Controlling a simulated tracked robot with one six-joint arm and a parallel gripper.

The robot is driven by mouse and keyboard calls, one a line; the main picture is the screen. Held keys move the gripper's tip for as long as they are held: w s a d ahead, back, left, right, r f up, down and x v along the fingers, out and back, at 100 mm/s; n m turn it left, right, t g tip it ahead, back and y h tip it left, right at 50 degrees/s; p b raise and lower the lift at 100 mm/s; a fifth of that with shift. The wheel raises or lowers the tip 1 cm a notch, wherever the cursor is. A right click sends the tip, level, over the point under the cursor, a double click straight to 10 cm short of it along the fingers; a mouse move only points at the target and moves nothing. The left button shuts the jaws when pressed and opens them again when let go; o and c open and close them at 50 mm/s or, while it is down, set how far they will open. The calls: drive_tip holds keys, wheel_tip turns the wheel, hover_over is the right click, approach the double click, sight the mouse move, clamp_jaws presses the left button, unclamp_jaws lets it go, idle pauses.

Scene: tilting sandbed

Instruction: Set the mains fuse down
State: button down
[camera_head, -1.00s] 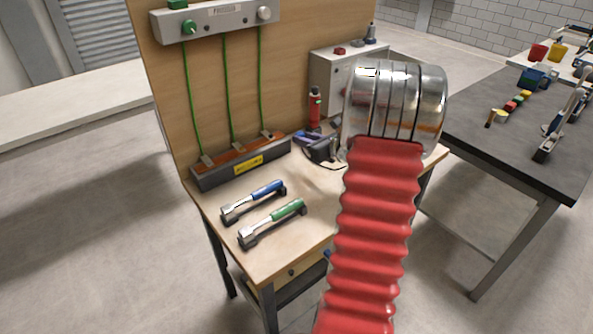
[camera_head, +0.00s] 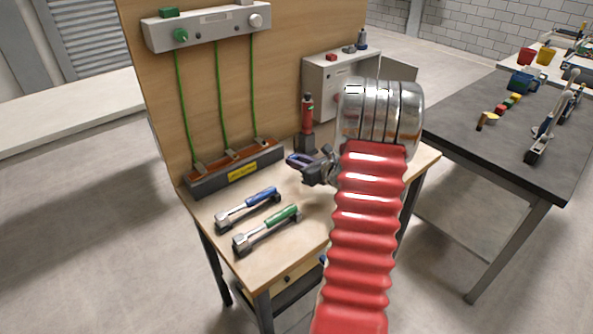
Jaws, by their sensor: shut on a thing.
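My gripper (camera_head: 303,162) is dark with a bluish tip. It is low over the right part of the wooden bench (camera_head: 272,238), left of my red bellows arm. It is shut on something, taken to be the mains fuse. The fuse itself cannot be clearly told apart from the dark jaws, and my arm hides part of this spot. I cannot tell whether the held thing touches the bench top.
A blue-handled tool (camera_head: 247,207) and a green-handled tool (camera_head: 266,230) lie at the bench front. A red upright tool (camera_head: 307,108) stands behind my gripper. A grey box (camera_head: 322,78) and a long rack (camera_head: 236,168) with green cords stand at the back.

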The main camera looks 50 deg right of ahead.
drive_tip(key=shift+f, duration=1.8)
drive_tip(key=c, duration=1.6)
unclamp_jaws()
drive_tip(key=shift+f, duration=0.1)
drive_tip(key=shift+o, duration=0.2)
drive_tip(key=v, duration=1.2)
